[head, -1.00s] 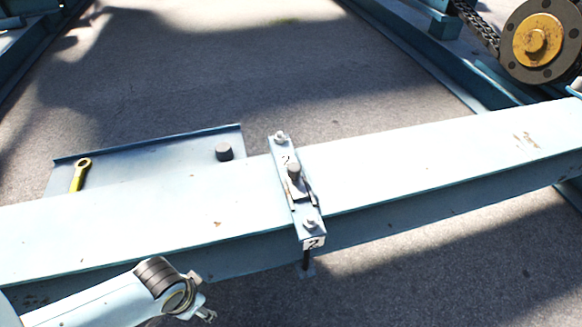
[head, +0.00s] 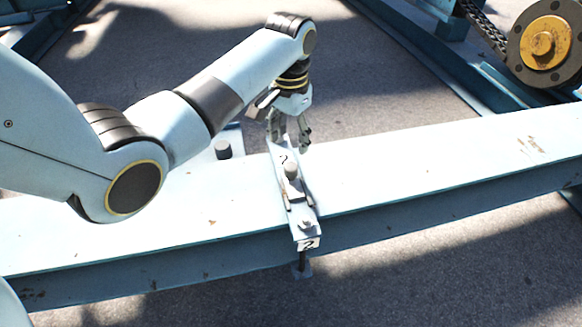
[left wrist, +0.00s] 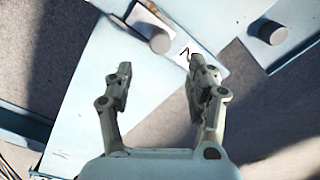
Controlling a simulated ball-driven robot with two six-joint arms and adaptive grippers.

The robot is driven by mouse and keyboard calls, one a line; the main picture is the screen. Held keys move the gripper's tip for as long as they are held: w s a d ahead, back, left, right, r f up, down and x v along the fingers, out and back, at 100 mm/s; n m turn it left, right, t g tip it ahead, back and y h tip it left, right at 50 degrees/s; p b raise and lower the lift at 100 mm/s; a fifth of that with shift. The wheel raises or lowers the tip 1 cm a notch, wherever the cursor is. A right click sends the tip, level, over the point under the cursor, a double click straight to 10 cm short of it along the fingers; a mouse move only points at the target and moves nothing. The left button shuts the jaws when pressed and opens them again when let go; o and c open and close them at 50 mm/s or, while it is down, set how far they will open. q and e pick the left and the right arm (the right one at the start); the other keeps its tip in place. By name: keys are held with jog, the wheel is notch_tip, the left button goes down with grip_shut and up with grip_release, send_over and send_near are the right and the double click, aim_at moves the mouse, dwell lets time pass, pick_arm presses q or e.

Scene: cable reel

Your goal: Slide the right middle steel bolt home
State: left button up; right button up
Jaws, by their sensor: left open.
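The steel bolt (head: 291,170), with a dark round upright knob, sits on a narrow metal plate (head: 306,228) marked 2 that lies across the pale blue beam. My left gripper (head: 291,138) is open and empty over the plate's far end, behind the knob. In the left wrist view, the knob (left wrist: 158,40) and part of the plate (left wrist: 208,68) lie beyond the spread fingers (left wrist: 161,70), which appear apart from the knob. My right gripper is not in view.
The pale blue beam (head: 420,175) runs across the view. A second dark knob (head: 222,149) stands behind it, partly framed by my left arm. A yellow-hubbed wheel (head: 545,42) and chain (head: 486,30) are at the upper right. Grey ground shows in front and behind.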

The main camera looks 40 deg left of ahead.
aim_at(291, 166)
pick_arm(q)
notch_tip(291, 166, down, 7)
jog(key=b, duration=0.3)
notch_tip(291, 166, down, 3)
jog(key=shift+w+f+b, duration=0.1)
jog(key=shift+b, duration=0.55)
jog(key=shift+f, duration=0.15)
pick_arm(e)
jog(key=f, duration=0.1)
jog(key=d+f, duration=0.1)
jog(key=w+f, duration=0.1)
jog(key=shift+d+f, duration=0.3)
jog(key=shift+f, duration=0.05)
pick_arm(q)
jog(key=c, duration=0.4)
grip_shut()
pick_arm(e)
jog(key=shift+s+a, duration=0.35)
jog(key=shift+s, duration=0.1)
